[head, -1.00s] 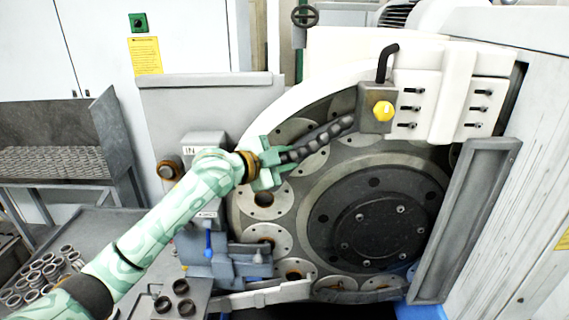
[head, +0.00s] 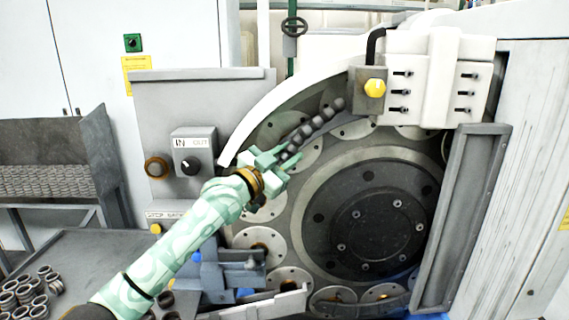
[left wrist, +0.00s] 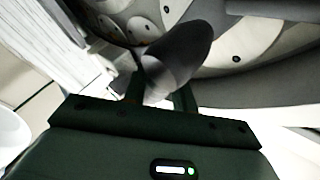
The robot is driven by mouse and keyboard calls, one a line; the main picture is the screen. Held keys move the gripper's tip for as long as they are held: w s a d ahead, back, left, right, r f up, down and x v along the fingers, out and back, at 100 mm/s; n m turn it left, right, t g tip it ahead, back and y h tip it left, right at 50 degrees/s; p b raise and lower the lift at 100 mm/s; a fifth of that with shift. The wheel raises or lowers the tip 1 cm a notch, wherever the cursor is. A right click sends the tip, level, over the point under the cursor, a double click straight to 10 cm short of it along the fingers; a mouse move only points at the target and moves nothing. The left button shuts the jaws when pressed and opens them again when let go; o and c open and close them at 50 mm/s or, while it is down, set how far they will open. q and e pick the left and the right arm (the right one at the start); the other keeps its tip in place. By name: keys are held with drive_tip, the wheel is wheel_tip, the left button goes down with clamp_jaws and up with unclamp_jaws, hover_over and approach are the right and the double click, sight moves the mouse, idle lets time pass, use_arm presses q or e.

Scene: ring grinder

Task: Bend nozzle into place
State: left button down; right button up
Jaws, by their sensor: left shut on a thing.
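The nozzle (head: 318,125) is a dark segmented hose. In the head view it slants down and left from beside the grey block with the yellow knob (head: 374,88), in front of the grinder's disc plate. My left gripper (head: 279,159) is shut on its lower end. In the left wrist view the nozzle's dark rounded end (left wrist: 178,52) stands between the fingers (left wrist: 160,95), close to the camera. The gripper covers the nozzle's tip in the head view. My right gripper is not in view.
A large dark hub (head: 381,228) and several round discs fill the machine opening. A control panel (head: 194,152) stands left of my gripper. A blue-grey fixture (head: 228,275) sits below the arm. Metal rings (head: 28,290) lie on the table at lower left.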

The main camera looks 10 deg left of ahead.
use_arm(q)
drive_tip(key=shift+d+n+t, duration=0.1)
drive_tip(key=shift+n+t, duration=0.2)
drive_tip(key=c, duration=1.1)
unclamp_jaws()
drive_tip(key=b+v, duration=0.3)
drive_tip(key=v, duration=1.3)
drive_tip(key=shift+s, duration=0.1)
